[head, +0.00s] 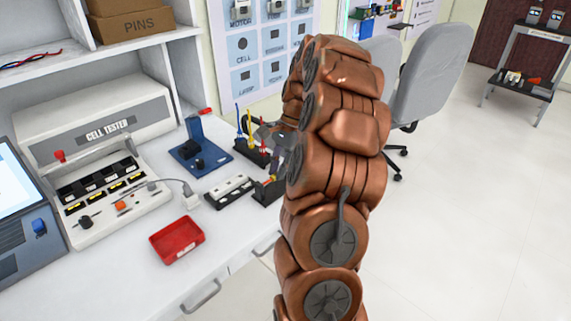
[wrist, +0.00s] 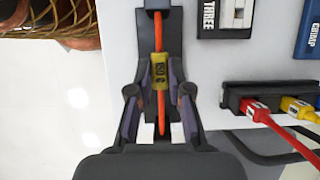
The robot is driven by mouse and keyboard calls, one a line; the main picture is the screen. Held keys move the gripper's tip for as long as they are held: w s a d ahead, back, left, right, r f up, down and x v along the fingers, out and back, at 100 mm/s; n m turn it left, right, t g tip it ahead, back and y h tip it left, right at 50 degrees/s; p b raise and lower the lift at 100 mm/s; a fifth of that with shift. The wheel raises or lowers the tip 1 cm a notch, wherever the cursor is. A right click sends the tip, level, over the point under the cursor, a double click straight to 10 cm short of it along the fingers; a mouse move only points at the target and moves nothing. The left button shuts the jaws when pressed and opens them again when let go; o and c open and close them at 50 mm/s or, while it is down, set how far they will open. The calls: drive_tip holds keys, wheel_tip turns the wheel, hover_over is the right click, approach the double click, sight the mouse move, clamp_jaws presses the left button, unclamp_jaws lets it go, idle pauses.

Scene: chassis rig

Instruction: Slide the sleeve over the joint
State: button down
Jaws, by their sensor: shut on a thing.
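A yellow sleeve (wrist: 161,72) with dark lettering sits around an orange wire in the wrist view. The orange wire (wrist: 163,124) runs up and down the picture, through the sleeve and between my fingers. My gripper (wrist: 162,88) is shut on the sleeve, with one dark finger on each side. A dark fixture (wrist: 142,24) stands at the wire's upper end. The joint cannot be made out, so I cannot tell whether the sleeve covers it. In the head view my copper arm hides most of the gripper and the work area.
A black rack (wrist: 236,100) with red and yellow plugs stands right of my gripper. A block marked THREE (wrist: 223,18) is at the upper right. On the bench are a cell tester (head: 100,130), a red tray (head: 177,239) and a blue stand (head: 198,158).

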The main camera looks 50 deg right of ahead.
drive_tip(key=shift+a, duration=0.6)
drive_tip(key=c, duration=1.1)
unclamp_jaws()
drive_tip(key=shift+v, duration=5.9)
drive_tip(key=shift+r, duration=0.1)
